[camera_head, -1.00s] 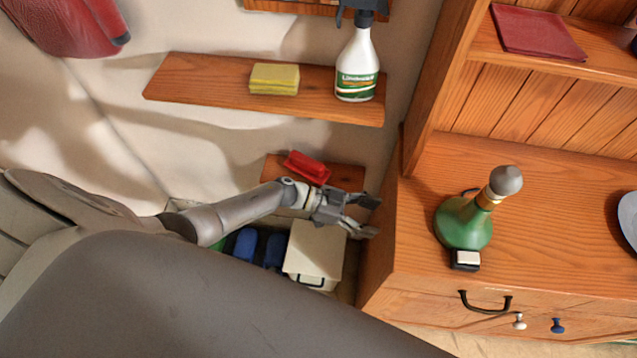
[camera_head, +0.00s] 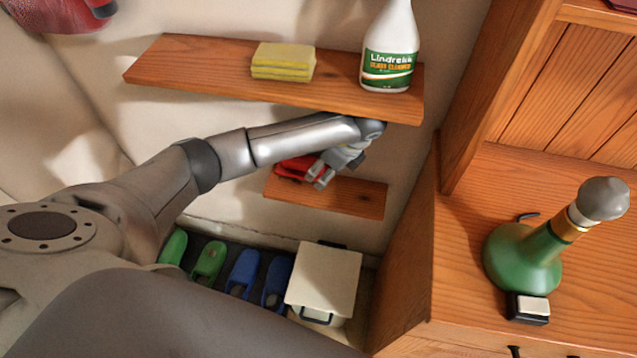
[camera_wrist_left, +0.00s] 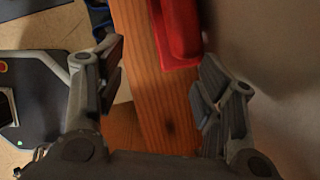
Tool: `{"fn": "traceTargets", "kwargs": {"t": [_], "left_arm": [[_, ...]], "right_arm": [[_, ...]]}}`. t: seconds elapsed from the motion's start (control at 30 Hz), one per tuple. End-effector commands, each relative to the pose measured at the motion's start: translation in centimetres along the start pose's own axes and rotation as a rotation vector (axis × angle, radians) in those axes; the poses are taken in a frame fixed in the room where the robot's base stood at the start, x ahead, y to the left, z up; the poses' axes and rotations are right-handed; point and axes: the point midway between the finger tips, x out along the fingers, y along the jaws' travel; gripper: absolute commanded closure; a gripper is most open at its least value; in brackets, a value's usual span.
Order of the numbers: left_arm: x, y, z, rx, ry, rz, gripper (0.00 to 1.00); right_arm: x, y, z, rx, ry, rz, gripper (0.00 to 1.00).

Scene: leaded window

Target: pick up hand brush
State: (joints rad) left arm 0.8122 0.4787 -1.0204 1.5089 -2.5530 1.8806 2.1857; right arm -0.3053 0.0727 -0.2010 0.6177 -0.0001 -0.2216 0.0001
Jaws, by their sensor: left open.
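The hand brush (camera_head: 292,168) is red and lies on the small lower wooden shelf (camera_head: 350,197). My left forearm passes above it in the head view, and the gripper hides its right part. My left gripper (camera_head: 323,174) is beside the brush's right end. In the left wrist view the red brush (camera_wrist_left: 180,35) lies ahead at the top, on the shelf board. There the open left gripper (camera_wrist_left: 160,72) has its fingers on either side of the board, with nothing between the tips but the view of the shelf. I cannot tell whether a finger touches the brush. My right gripper is not in view.
The upper shelf (camera_head: 200,68) holds a yellow sponge (camera_head: 283,62) and a spray bottle (camera_head: 390,50), close above my forearm. Below are a white box (camera_head: 323,280) and green and blue slippers (camera_head: 243,270). A wooden cabinet with a green bottle (camera_head: 520,262) stands at right.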

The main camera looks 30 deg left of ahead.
Motion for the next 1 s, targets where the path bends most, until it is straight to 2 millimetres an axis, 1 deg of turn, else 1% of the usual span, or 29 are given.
{"fn": "traceTargets", "kwargs": {"t": [0.07, 0.17, 0.37, 0.5, 0.63, 0.73, 0.93, 0.97, 1.0], "left_arm": [[0.1, 0.0, 0.2, -0.004, -0.007, -0.002, 0.38], [1.0, 0.0, 0.2, -0.004, -0.007, 0.001, 0.38], [3.4, 0.4, 0.2, -0.001, -0.005, 0.009, 0.38], [5.7, 0.8, 0.3, 0.0, -0.005, 0.013, 0.38], [7.4, 0.6, 0.3, -0.002, -0.005, 0.008, 0.38], [7.9, 0.5, 0.3, -0.002, -0.005, 0.004, 0.38], [8.0, 0.5, 0.5, -0.004, -0.007, 0.002, 0.38], [8.0, 0.4, 0.5, -0.004, -0.007, 0.001, 0.27], [8.0, 0.4, 0.5, -0.005, -0.007, 0.001, 0.32]], "right_arm": [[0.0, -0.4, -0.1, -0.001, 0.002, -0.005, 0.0], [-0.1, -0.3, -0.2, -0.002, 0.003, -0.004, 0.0], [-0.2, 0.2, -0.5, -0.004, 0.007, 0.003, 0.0], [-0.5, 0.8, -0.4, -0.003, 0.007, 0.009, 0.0], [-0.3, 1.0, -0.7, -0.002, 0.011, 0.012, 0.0], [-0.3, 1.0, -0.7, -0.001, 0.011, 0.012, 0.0], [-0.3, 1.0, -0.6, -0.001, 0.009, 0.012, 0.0], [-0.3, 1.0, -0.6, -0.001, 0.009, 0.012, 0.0], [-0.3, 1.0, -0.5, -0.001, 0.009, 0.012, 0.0]]}}
